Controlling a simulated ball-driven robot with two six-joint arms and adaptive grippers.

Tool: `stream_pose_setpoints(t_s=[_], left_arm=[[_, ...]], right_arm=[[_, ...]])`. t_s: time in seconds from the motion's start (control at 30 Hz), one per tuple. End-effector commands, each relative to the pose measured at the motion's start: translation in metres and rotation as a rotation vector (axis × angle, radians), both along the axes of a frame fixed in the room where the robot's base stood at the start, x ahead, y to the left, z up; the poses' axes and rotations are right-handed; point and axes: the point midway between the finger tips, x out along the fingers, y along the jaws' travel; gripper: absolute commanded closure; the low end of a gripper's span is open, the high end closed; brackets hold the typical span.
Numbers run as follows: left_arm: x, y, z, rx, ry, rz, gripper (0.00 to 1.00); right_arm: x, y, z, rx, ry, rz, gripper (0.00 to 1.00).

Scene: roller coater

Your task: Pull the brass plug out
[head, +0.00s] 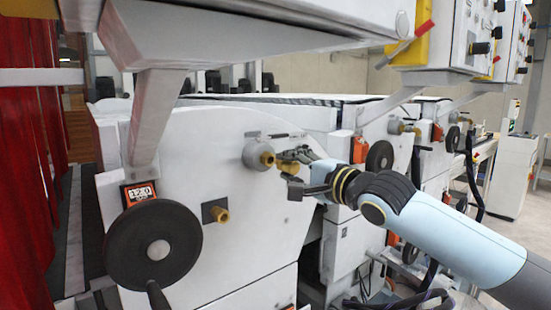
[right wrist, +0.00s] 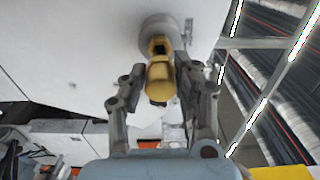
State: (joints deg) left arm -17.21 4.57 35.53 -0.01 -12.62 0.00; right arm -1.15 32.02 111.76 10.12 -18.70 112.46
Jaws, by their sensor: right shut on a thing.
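The brass plug (head: 290,168) is held between the fingers of my right gripper (head: 296,164), just right of a brass socket (head: 267,160) on a round grey boss (head: 253,154) on the white machine panel. In the right wrist view the plug (right wrist: 160,82) lies between the two fingers of the gripper (right wrist: 165,88). The socket (right wrist: 158,46), with a dark opening, shows just beyond the plug there. In the head view the plug looks apart from the socket, with a small gap. My left gripper is not in view.
A black handwheel (head: 153,258) stands out at the lower left, and a second brass fitting (head: 219,214) sits on a dark square plate beside it. A white overhanging housing (head: 240,35) is above. Another handwheel (head: 380,156) is behind my right arm.

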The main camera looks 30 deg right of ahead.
Motion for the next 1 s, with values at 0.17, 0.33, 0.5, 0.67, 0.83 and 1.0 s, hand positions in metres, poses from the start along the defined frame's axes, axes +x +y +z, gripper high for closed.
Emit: stream_pose_setpoints(t_s=[0.17,0.33,0.5,0.67,0.83,1.0], left_arm=[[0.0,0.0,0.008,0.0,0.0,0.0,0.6],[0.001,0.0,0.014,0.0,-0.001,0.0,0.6],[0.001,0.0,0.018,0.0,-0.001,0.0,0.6],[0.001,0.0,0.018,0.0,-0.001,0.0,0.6],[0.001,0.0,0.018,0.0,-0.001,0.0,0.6],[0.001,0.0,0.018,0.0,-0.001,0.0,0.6]], right_arm=[[-0.007,-0.001,0.001,-0.001,0.0,-0.001,1.0],[-0.014,-0.001,0.001,-0.001,0.0,-0.001,1.0],[-0.019,-0.001,0.001,0.0,-0.001,0.0,1.0],[-0.02,-0.001,0.001,0.001,-0.002,0.001,1.0],[-0.02,-0.001,0.0,0.0,-0.001,0.0,1.0],[-0.025,-0.002,0.0,-0.004,0.001,0.0,1.0]])
